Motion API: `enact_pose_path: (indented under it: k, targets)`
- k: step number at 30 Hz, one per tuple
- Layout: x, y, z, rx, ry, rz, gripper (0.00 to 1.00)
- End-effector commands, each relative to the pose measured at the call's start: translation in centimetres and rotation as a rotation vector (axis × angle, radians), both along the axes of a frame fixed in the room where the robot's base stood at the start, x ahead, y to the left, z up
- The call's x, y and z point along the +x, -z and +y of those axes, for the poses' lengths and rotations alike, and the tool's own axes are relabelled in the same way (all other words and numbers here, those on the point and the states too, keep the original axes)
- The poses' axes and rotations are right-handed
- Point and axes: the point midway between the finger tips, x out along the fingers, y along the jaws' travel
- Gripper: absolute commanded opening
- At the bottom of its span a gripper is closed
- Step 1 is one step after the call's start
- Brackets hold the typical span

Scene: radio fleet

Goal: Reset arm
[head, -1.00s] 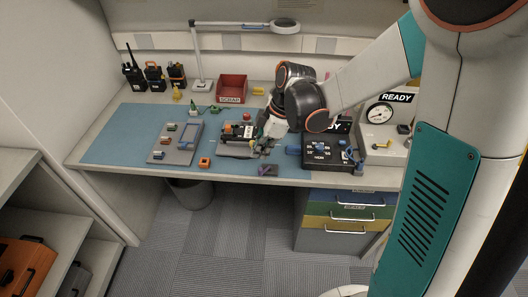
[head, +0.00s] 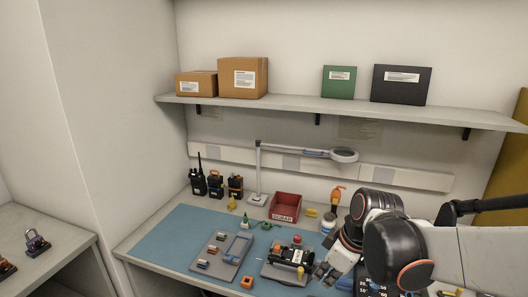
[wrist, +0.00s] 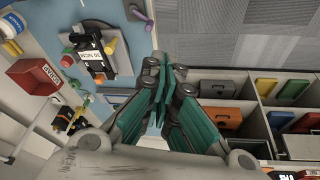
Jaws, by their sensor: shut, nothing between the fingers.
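My gripper (wrist: 163,88) is in the middle of the wrist view, its teal-padded fingers together and nothing between them. In the head view my gripper (head: 328,272) shows at the end of my arm, above the right part of the blue mat (head: 172,245). A black radio (head: 290,261) in a grey holder stands on the mat just left of the gripper, apart from it as far as I can tell. The same radio (wrist: 93,57) shows at the upper left of the wrist view.
A red scrap bin (head: 285,207) and a magnifier lamp (head: 257,170) stand at the back of the bench. Several radios (head: 215,184) are at the back left. A grey parts tray (head: 222,255) lies on the mat. A shelf (head: 300,112) with boxes hangs above.

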Motion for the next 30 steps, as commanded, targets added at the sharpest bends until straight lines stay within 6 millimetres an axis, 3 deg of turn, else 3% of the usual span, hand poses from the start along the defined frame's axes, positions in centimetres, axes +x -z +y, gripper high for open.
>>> enact_pose_path:
  k: [6, 13, 21, 30]
  targets:
    - [-3.6, -3.2, -1.5, 0.011, 0.264, -0.054, 0.00]
    - [-7.2, -5.5, -3.0, 0.056, 0.534, -0.126, 0.00]
    - [-10.9, -6.6, -4.6, 0.143, 0.806, -0.214, 0.00]
    - [-12.2, -6.9, -5.2, 0.194, 0.918, -0.253, 0.00]
